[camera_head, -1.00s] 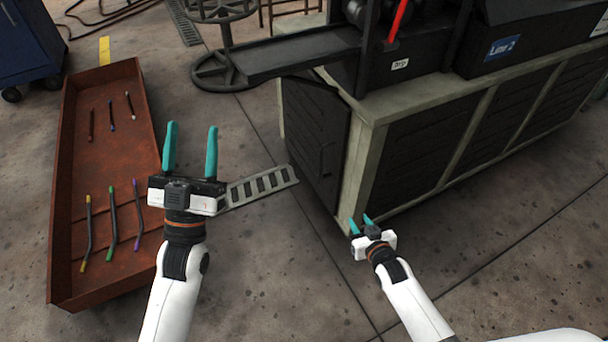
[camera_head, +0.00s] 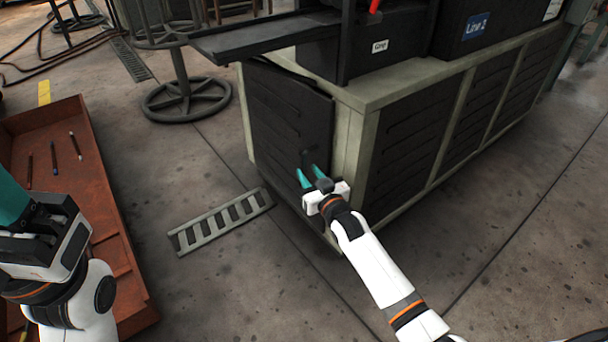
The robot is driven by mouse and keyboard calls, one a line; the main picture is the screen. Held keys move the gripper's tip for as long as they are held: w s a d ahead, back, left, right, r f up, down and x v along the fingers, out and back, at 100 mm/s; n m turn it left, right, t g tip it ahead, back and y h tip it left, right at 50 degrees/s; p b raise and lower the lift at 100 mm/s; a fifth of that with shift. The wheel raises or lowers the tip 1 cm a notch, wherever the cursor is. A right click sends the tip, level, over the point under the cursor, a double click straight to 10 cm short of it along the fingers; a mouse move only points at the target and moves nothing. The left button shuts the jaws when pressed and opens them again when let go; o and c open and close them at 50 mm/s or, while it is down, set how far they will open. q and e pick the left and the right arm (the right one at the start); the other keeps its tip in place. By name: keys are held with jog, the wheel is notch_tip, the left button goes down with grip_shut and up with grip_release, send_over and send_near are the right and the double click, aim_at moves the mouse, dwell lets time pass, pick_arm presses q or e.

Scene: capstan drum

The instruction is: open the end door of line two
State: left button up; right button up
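The end door (camera_head: 280,115) is the dark ribbed panel on the left end of the pale-framed cabinet. It looks shut against its frame. A dark upright handle (camera_head: 306,157) shows faintly near its right edge. My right gripper (camera_head: 310,174) is in front of the door's lower right part, with its teal fingers apart and its tips just below the handle. I cannot tell whether they touch the door. A blue "Line 2" label (camera_head: 477,26) is on the dark box above the cabinet. My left gripper (camera_head: 35,225) is at the left edge, partly cut off, and its finger gap is hidden.
A rusty red tray (camera_head: 105,190) with thin rods lies at the left, under my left arm. A metal grate (camera_head: 220,222) lies on the floor left of the door. A round-based stand (camera_head: 187,99) is behind it. Floor before the door is otherwise clear.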

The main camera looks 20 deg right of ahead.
aim_at(305, 169)
jog(key=shift+w+a+b, duration=0.15)
jog(key=shift+w+b, duration=0.15)
jog(key=shift+w, duration=0.55)
jog(key=shift+w+a+b, duration=0.15)
jog(key=shift+w+b, duration=0.15)
jog(key=shift+w, duration=0.55)
grip_shut()
